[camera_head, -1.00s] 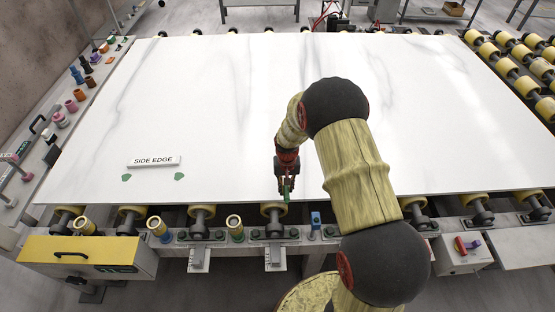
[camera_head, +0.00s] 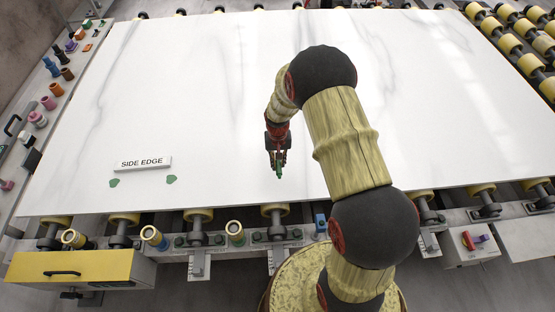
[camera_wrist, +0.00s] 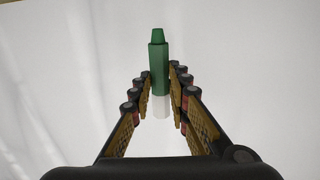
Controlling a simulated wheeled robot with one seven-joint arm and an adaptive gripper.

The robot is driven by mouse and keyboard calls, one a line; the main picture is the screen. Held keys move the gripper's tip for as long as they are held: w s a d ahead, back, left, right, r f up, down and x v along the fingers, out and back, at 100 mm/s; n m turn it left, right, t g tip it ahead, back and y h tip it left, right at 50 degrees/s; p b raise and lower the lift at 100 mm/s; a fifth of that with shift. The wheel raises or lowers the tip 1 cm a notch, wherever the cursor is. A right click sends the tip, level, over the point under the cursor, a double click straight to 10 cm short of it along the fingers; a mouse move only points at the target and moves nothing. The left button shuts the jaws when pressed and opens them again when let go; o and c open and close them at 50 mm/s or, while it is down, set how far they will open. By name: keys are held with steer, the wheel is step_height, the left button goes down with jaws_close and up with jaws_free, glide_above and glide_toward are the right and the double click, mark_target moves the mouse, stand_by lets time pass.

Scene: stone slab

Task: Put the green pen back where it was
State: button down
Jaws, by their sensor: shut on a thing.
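The green pen (camera_wrist: 158,65) is between the fingers of my gripper (camera_wrist: 160,90), with its green tip pointing away from the wrist and a white section near the fingers. In the head view the pen (camera_head: 279,172) shows as a small green piece under my gripper (camera_head: 277,160), over the near part of the white marbled slab (camera_head: 230,100). My gripper is shut on the pen. I cannot tell how high it is above the slab. A "SIDE EDGE" label (camera_head: 143,163) lies on the slab to the left, with two green marks (camera_head: 171,179) below it.
Rollers (camera_head: 274,211) and a rail run along the slab's near edge. A yellow drawer box (camera_head: 72,268) stands at the lower left. Coloured items, such as an orange one (camera_head: 56,89), line the left ledge. The slab around my gripper is clear.

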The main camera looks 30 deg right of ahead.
steer(key=shift+f+b, duration=1.65)
steer(key=shift+f, duration=1.4)
steer(key=shift+f+b, duration=0.4)
steer(key=shift+f, duration=0.2)
steer(key=c, duration=1.6)
jaws_free()
step_height(320, 180, up, 12)
steer(key=shift+r, duration=0.1)
